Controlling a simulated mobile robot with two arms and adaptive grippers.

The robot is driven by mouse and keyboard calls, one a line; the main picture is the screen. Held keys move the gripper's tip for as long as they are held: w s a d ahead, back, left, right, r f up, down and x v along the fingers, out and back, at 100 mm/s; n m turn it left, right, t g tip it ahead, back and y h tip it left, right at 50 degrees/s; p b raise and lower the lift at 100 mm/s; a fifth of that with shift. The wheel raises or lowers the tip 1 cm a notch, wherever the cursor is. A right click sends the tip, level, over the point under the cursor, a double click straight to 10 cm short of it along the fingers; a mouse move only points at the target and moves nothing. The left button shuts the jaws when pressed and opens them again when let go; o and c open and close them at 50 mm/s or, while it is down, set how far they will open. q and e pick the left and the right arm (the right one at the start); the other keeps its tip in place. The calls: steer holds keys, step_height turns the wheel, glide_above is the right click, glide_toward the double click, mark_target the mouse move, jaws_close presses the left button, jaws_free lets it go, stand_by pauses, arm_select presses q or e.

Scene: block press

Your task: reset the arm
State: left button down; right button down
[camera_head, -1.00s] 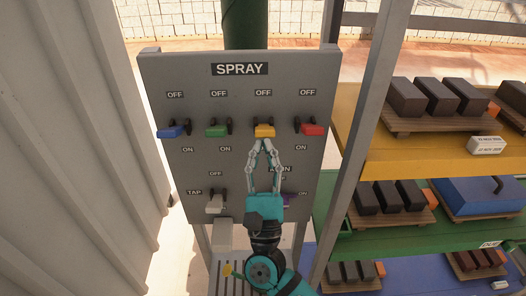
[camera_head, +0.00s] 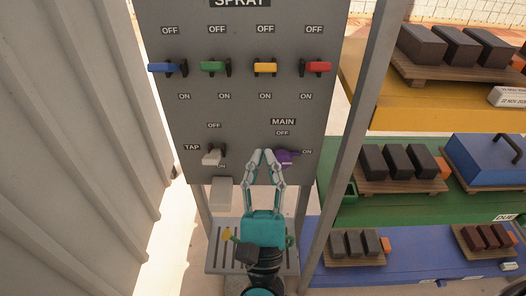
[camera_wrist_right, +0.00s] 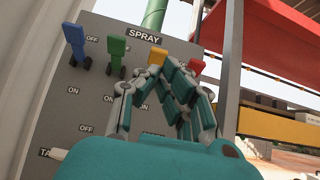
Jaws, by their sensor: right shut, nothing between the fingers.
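My right gripper (camera_head: 263,154) is shut and empty in front of the lower part of the grey spray panel (camera_head: 240,110). Its fingertips are just left of the purple MAIN handle (camera_head: 286,157); I cannot tell whether they touch it. Above are the blue lever (camera_head: 163,67), green lever (camera_head: 213,66), yellow lever (camera_head: 265,67) and red lever (camera_head: 318,66), between their OFF and ON labels. The white TAP handle (camera_head: 211,158) is at lower left. In the right wrist view the gripper's fingers rise before the panel, below the yellow lever (camera_wrist_right: 157,56). My left gripper is out of view.
A corrugated wall (camera_head: 70,150) stands close on the left. A grey post (camera_head: 350,130) stands right of the panel. Beyond it are yellow, green and blue shelves with dark blocks on wooden pallets and a blue lidded box (camera_head: 490,160). A slatted grey tray (camera_head: 225,250) is below.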

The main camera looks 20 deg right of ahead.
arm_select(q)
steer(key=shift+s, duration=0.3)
